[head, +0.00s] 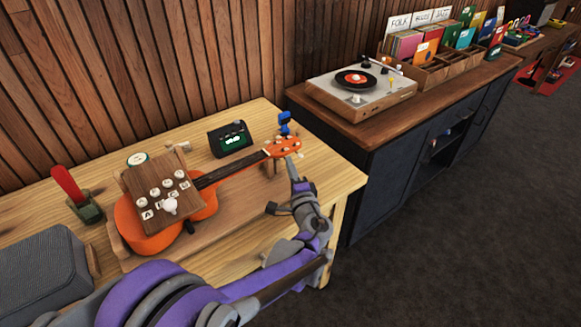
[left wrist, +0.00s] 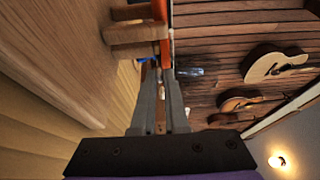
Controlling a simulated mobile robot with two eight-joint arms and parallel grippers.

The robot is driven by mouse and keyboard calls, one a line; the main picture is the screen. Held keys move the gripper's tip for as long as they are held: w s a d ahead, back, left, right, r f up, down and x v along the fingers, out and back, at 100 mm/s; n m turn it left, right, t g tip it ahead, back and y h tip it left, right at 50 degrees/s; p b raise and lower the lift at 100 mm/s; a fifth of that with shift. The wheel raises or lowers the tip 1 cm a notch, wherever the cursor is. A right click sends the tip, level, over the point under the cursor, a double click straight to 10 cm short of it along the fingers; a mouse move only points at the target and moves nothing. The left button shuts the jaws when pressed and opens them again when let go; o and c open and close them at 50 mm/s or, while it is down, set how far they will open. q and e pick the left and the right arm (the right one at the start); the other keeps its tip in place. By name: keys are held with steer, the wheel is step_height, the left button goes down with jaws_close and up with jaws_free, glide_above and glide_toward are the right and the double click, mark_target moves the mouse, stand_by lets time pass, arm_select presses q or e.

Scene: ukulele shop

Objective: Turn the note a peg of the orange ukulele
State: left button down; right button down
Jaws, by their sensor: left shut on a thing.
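The orange ukulele (head: 150,238) lies on the light wooden table, its neck pointing right to the orange headstock (head: 284,147). Small pale pegs stick out at the headstock's edges. My left gripper (head: 293,167) is at the near side of the headstock and shut on a small peg there; the fingers hide most of it, and I cannot tell its note. In the left wrist view the shut fingers (left wrist: 163,82) reach up to the orange headstock edge (left wrist: 160,12). A wooden board (head: 160,187) with several white knobs and letters covers part of the body. My right gripper is not in view.
A blue clip-like device (head: 285,123) stands at the headstock's far side. A black box with a green display (head: 230,139) sits behind the neck. A grey speaker (head: 40,275) and a cup with a red item (head: 86,208) stand left. A turntable (head: 360,88) is on the dark cabinet.

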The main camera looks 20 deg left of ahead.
arm_select(q)
steer(key=shift+r+m, duration=0.1)
steer(key=shift+m, duration=0.2)
steer(key=m+p, duration=0.1)
steer(key=m+g+p, duration=0.1)
steer(key=m, duration=0.1)
steer(key=shift+r+g+h, duration=0.2)
steer(key=shift+g+h, duration=0.1)
steer(key=m+g+p, duration=0.1)
steer(key=m+g, duration=0.1)
steer(key=m, duration=0.2)
steer(key=shift+w+d, duration=0.1)
steer(key=shift+w, duration=0.05)
stand_by(0.5)
steer(key=c, duration=0.9)
jaws_free()
steer(key=p+v, duration=0.1)
steer(key=v, duration=1)
steer(key=shift+w+d, duration=0.15)
